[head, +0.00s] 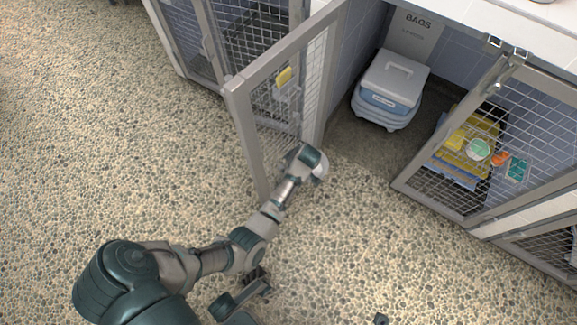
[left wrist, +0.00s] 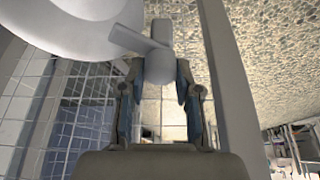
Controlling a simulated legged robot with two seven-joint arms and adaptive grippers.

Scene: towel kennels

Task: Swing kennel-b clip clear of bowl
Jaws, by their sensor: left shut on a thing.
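My left gripper (head: 313,165) is at the free lower part of the open kennel door (head: 243,105) in the head view. In the left wrist view its two fingers (left wrist: 158,80) are shut on a grey rounded clip (left wrist: 159,62) with a flat lever (left wrist: 135,40) sticking out to the left. A white bowl (left wrist: 60,25) is close to the lever at the upper left. My right gripper cannot be made out.
A white and blue lidded container (head: 390,85) stands in the open bay between the doors. A second mesh door (head: 500,140) with yellow, green and orange items behind it is at the right. A yellow tag (head: 284,76) hangs on the near door.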

